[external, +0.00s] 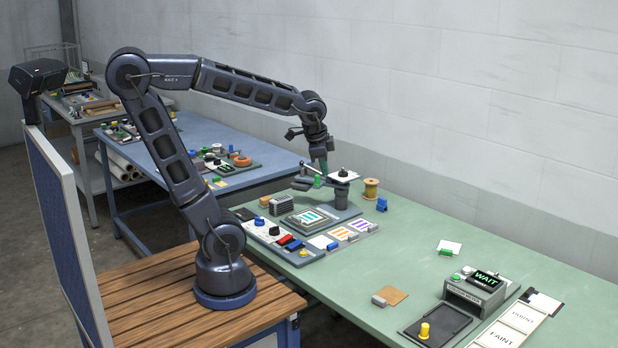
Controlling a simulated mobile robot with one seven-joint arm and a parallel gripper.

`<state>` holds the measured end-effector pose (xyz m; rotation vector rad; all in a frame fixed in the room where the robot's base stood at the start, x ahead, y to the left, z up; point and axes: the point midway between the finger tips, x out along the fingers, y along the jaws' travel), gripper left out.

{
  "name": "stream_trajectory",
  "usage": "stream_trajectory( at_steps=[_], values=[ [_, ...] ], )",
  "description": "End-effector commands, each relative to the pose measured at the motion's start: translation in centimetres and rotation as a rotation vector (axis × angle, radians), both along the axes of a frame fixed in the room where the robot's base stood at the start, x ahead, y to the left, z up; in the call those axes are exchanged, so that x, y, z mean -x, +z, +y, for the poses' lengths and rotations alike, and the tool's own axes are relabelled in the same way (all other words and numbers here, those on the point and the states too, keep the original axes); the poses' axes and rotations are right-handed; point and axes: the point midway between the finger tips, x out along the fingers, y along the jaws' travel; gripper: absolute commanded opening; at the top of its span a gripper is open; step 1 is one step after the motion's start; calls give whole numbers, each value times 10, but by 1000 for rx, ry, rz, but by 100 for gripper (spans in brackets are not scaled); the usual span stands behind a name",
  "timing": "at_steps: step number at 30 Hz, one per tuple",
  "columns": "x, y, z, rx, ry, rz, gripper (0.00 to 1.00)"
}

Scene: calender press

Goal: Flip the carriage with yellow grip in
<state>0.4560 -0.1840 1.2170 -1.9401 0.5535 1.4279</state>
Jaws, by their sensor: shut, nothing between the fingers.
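A yellow grip (425,330) stands upright on a flat dark plate (450,318) at the front right of the green table. I cannot tell whether this plate is the carriage. My gripper (322,168) is shut and empty, pointing down above the press-like device (330,216) at the table's far left. It is close to a green grip (317,182) and a white plate with a black knob (343,175) on that device. I cannot tell whether my fingertips touch them. The yellow grip is far from my gripper.
A control panel with knobs and switches (275,237) lies before the device. A wooden spool (371,188) and a blue block (382,204) stand behind it. A unit reading WAIT (478,290) and cards (510,325) are at the right. The table's middle is mostly clear.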

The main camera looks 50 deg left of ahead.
Motion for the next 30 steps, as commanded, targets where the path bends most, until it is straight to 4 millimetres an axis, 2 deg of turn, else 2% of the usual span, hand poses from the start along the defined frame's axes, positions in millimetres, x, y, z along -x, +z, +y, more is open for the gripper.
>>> stream_trajectory(
  at_steps=[1, 8, 16, 23, 30],
  values=[
    [-5, -3, -15, -27, -72, 10, 0],
    [-22, -17, -77, -141, -390, 40, 0],
    [-26, -40, -159, -265, -773, 68, 0],
    [-13, -66, -233, -362, -1101, 87, 0],
    [16, -98, -310, -453, -1447, 98, 0]
  ],
)
